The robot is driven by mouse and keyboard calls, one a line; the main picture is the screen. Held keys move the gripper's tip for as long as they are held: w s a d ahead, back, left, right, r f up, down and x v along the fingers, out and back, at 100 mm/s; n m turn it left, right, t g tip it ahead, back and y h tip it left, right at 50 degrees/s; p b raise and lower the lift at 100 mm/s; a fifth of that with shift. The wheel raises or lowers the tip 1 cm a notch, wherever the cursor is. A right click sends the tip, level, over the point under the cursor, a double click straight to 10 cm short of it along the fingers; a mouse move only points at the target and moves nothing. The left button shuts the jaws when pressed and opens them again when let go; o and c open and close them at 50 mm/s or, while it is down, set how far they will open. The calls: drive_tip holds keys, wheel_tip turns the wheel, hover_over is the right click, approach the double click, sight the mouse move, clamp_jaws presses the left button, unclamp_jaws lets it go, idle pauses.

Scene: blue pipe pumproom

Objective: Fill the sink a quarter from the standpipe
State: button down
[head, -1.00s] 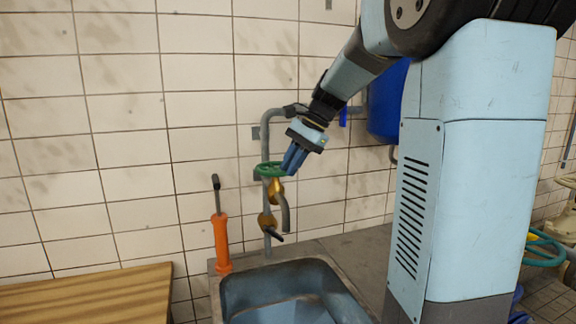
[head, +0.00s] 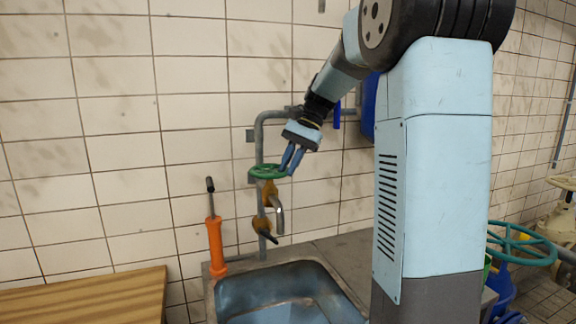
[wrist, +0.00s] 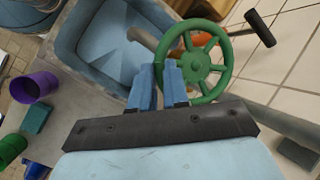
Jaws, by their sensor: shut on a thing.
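The standpipe (head: 260,140) is a grey pipe on the tiled wall with a green handwheel (head: 270,172), a brass valve body and a grey spout (head: 279,215). The spout hangs over the back of the blue-grey sink (head: 285,275). A second brass tap with a dark lever sits lower on the pipe. My gripper (head: 291,160) is shut on the near right rim of the handwheel. In the wrist view the blue fingers (wrist: 158,88) are at the rim of the green wheel (wrist: 218,87), and the sink (wrist: 82,45) lies beyond. I cannot tell the water level.
An orange hand pump (head: 216,245) stands at the sink's left corner. A wooden bench (head: 85,295) is at lower left. Purple (wrist: 35,86) and green (wrist: 12,148) cups and a teal block (wrist: 36,118) show in the wrist view. A blue tank is behind my arm.

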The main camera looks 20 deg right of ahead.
drive_tip(key=shift+f, duration=0.3)
drive_tip(key=c, duration=1.4)
unclamp_jaws()
drive_tip(key=shift+s, duration=0.1)
drive_tip(key=shift+o, duration=1.4)
drive_tip(key=shift+r, duration=0.1)
drive_tip(key=v, duration=1.3)
drive_tip(key=shift+w+d+r, duration=0.15)
drive_tip(key=shift+w+r, duration=0.05)
drive_tip(key=shift+r, duration=0.15)
